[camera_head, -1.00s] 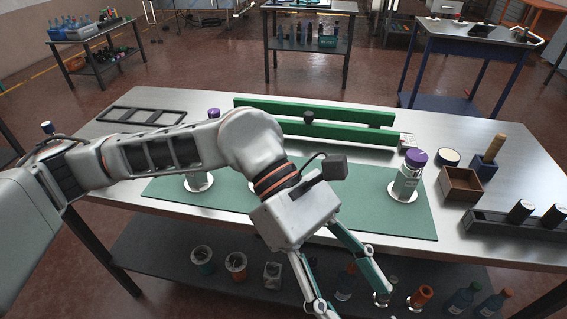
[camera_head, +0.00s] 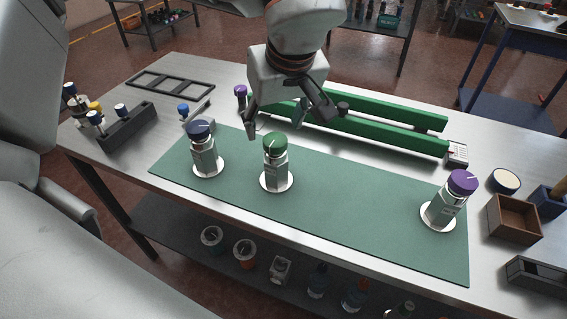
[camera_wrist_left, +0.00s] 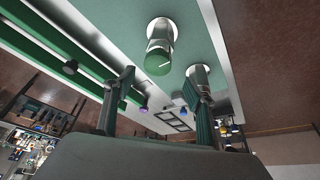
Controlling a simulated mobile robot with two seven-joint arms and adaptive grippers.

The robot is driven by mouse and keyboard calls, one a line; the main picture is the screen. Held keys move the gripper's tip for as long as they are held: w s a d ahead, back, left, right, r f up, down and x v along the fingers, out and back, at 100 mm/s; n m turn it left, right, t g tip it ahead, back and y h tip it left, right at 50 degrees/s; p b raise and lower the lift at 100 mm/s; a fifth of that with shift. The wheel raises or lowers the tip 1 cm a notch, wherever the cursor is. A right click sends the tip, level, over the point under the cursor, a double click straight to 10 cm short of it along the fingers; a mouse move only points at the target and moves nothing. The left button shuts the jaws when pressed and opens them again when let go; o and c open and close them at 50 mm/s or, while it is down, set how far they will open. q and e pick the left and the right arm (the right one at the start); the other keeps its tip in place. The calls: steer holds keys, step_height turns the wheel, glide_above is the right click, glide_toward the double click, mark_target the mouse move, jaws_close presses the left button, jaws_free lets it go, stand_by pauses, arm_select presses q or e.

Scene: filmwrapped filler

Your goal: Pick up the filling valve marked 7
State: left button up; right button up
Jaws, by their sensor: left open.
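Three filling valves with pale bodies stand upright on white discs on the green mat (camera_head: 340,220): one with a blue cap (camera_head: 204,160), one with a green cap (camera_head: 275,164), one with a purple cap (camera_head: 447,203). Their label marks are too small to read, so I cannot tell which is 7. My left gripper (camera_head: 288,127) is open and empty, above the mat's back edge, behind and above the green-capped valve. In the left wrist view, the green-capped valve (camera_wrist_left: 159,48) is ahead, beyond the open fingers (camera_wrist_left: 160,98). My right gripper is not in view.
Green rails (camera_head: 365,125) run along the table's back. A dark rack (camera_head: 127,133) and a black frame (camera_head: 170,84) are at left. A wooden box (camera_head: 513,219) and a round tub (camera_head: 505,181) are at right. The mat between the green- and purple-capped valves is clear.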

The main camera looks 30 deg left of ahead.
mark_target(276, 140)
arm_select(q)
steer(key=shift+x, duration=1)
steer(key=x, duration=0.2)
steer(key=d+x, duration=0.1)
steer(key=x, duration=0.1)
steer(key=shift+a+f, duration=0.1)
steer(key=shift+f, duration=0.2)
steer(key=shift+w+a+f, duration=0.1)
steer(key=shift+a+f, duration=0.05)
steer(key=shift+f, duration=0.25)
jaws_close()
